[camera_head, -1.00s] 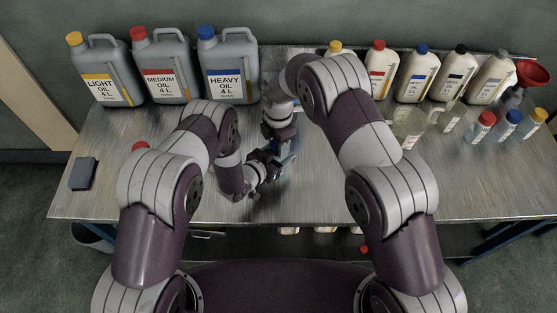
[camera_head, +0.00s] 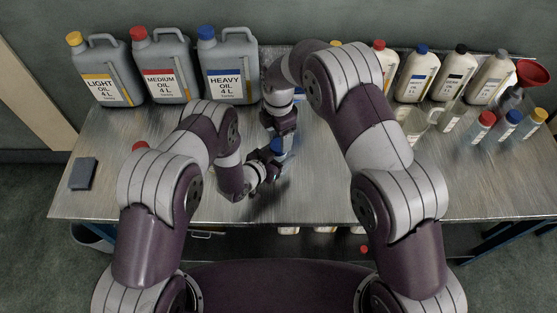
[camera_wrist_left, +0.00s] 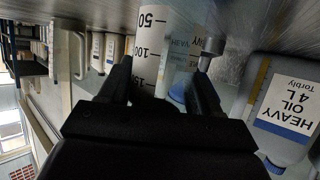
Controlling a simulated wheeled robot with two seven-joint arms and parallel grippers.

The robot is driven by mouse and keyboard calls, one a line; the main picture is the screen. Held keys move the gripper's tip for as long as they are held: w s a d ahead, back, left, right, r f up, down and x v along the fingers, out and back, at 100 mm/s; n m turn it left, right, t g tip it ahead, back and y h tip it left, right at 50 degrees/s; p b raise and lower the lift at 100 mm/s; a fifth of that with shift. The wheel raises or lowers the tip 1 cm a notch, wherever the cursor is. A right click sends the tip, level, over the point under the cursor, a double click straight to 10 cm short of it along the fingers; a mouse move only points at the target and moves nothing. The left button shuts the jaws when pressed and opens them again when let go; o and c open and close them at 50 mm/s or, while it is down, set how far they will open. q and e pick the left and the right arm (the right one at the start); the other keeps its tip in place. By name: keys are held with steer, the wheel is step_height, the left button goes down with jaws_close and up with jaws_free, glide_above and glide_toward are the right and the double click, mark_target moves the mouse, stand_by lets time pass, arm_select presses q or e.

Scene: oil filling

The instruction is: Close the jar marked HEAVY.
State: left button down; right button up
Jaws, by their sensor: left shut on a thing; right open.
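The jar (camera_head: 284,158) stands near the middle of the bench with a blue lid (camera_head: 277,146) on top. Whether the lid is fully tightened cannot be told.
Large LIGHT (camera_head: 106,75), MEDIUM (camera_head: 163,70) and HEAVY oil cans (camera_head: 228,70) stand at the back left. Several bottles, small jars (camera_head: 507,127), a glass jug (camera_head: 411,124) and a red funnel (camera_head: 531,73) stand right. A dark block (camera_head: 83,173) lies left. The front bench is clear.

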mark_target(278, 145)
steer(key=shift+c, duration=0.3)
step_height(278, 145, up, 3)
steer(key=shift+w+f+n, duration=0.1)
steer(key=shift+f+n, duration=0.05)
steer(key=shift+n, duration=1.05)
steer(key=shift+r+n, duration=0.4)
steer(key=shift+f, duration=4.05)
